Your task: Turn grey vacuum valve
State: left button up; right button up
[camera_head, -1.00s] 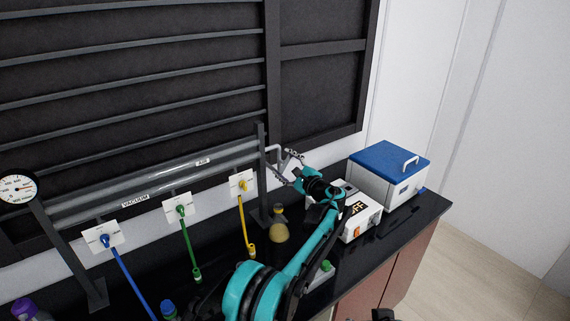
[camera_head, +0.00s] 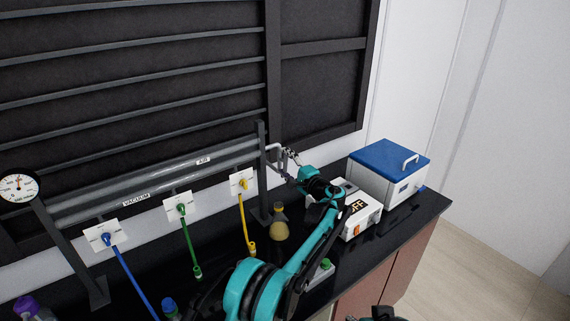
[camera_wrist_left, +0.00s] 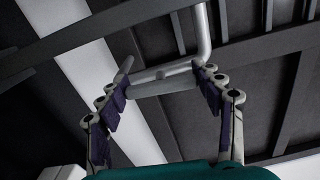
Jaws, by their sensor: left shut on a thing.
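The grey vacuum valve's light grey bent pipe handle (camera_head: 274,147) sticks out from the right end of the rack of pipes. My left gripper (camera_head: 289,154) is at this handle, its arm reaching up from the bottom of the head view. In the left wrist view, the fingers of my left gripper (camera_wrist_left: 162,76) stand on either side of the handle's crossbar (camera_wrist_left: 165,73), shut on it. The exact contact at the fingertips is hard to see. My right gripper is not in view.
Blue (camera_head: 131,276), green (camera_head: 189,242) and yellow (camera_head: 242,212) hoses hang from wall plates. A flask (camera_head: 279,228) stands near the rack's right post. A white instrument (camera_head: 358,218) and a blue-lidded box (camera_head: 390,162) stand right of my left arm. A round gauge (camera_head: 18,188) is at far left.

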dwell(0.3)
pick_arm(q)
jog(key=o, duration=1.2)
jog(key=v, duration=1.2)
